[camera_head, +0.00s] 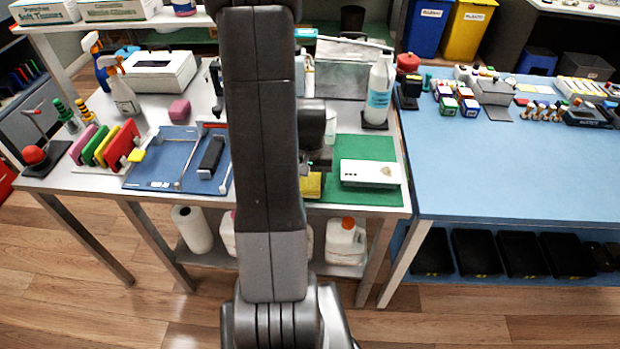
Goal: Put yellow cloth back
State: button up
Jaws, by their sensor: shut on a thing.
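My gripper (317,163) is over the green mat (368,150), mostly hidden behind my own arm. It appears shut on a yellow piece (311,186), which looks like the yellow cloth, low at the mat's left part. Whether the cloth touches the mat is hard to tell. A rack at the left of the table holds upright coloured pieces: pink (84,145), green (95,148), yellow (105,147) and red (122,145). A small yellow block (136,155) is beside the red piece.
A white phone-like box (370,173) lies on the green mat, right of my gripper. A blue mat (160,160) with tools lies left of my arm. Spray bottles (122,92) stand behind the rack. A blue table (500,170) is at right.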

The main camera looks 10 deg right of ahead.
jog(key=o, duration=1.1)
jog(key=shift+r, duration=0.1)
notch_tip(320, 180, up, 14)
jog(key=shift+f, duration=0.3)
